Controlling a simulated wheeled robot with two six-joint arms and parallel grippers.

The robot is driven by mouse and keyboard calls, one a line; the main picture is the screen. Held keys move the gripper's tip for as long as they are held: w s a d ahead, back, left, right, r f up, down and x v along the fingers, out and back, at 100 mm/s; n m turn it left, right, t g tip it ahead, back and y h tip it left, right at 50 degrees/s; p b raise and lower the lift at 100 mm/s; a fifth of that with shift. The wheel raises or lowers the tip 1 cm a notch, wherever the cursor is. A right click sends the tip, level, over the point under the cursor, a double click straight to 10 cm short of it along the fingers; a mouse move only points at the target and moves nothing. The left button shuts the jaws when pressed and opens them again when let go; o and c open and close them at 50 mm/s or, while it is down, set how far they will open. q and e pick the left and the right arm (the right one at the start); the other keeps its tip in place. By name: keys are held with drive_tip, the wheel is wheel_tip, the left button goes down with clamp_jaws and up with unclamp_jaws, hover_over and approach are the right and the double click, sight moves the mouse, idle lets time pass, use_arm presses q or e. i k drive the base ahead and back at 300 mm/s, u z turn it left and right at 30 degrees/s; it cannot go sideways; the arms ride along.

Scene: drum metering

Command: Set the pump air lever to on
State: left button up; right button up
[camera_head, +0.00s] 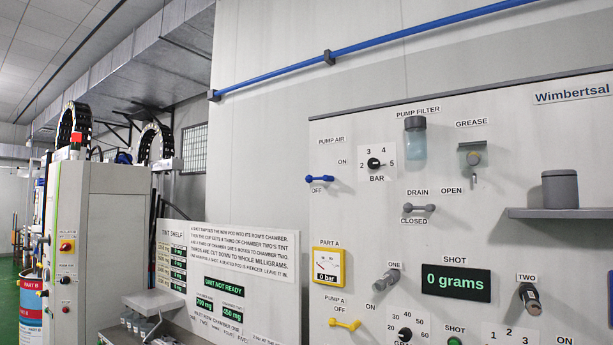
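The pump air lever (320,178) is a small blue handle on the light grey panel, under the label PUMP AIR (331,141). It lies roughly level, with its lower end beside the OFF label (317,190). The ON label (342,162) is above it to the right. The gauge PART A (328,273) below it reads 0 bar. Neither of my grippers shows in the head view.
Right of the lever are a BAR knob (376,163), a grey drain lever (420,208) and a pump filter (415,138). A yellow PUMP A lever (345,324) sits below. A grey shelf (560,213) juts out at right. A machine cabinet (110,240) stands left.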

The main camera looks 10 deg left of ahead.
sight(309, 178)
drive_tip(key=z, duration=0.7)
drive_tip(key=k, duration=0.1)
drive_tip(key=u, duration=1.6)
drive_tip(key=i, duration=1.4)
drive_tip(key=z, duration=0.5)
